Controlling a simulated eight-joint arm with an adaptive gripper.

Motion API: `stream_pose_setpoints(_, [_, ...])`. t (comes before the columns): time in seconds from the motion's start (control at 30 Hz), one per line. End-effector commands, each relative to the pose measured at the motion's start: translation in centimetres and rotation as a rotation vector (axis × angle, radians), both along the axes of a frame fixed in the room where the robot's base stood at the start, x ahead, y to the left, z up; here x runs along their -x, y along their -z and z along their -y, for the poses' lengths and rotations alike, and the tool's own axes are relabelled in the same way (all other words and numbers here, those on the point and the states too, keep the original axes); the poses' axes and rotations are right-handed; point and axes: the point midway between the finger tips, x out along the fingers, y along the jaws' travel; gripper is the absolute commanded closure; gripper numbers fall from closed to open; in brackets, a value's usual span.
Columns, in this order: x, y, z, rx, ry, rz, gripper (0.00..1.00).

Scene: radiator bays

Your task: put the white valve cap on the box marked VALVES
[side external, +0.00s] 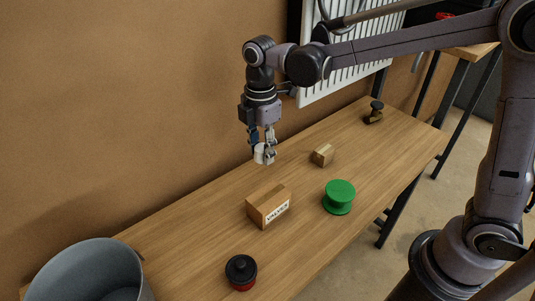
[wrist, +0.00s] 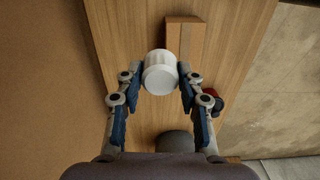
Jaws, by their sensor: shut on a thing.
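The white valve cap (side external: 261,153) is a small white cylinder between the fingers of my gripper (side external: 264,148). In the wrist view my gripper (wrist: 158,84) is shut on the white valve cap (wrist: 160,72), one finger on each side. The cap appears held above the table in the side view. The box marked VALVES (side external: 268,206) is a brown carton with a white label, standing on the table nearer the camera than my gripper. A brown box (wrist: 184,40) shows just beyond the cap in the wrist view; its label is not visible there.
On the wooden table (side external: 200,229) stand a green spool (side external: 339,197), a small wooden block (side external: 323,154), a black-and-red round object (side external: 241,271) and a dark knobbed object (side external: 374,113). A grey bucket (side external: 92,272) is at the near left. A white radiator (side external: 350,62) stands behind.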

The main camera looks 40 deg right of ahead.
Motion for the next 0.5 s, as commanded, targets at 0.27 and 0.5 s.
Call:
stream_pose_setpoints(0.27, [4.5,-2.3,7.3,-0.001,-0.001,-0.002,0.75])
stream_pose_setpoints(0.5, [6.4,-2.8,9.5,-0.001,-0.007,-0.003,0.75])
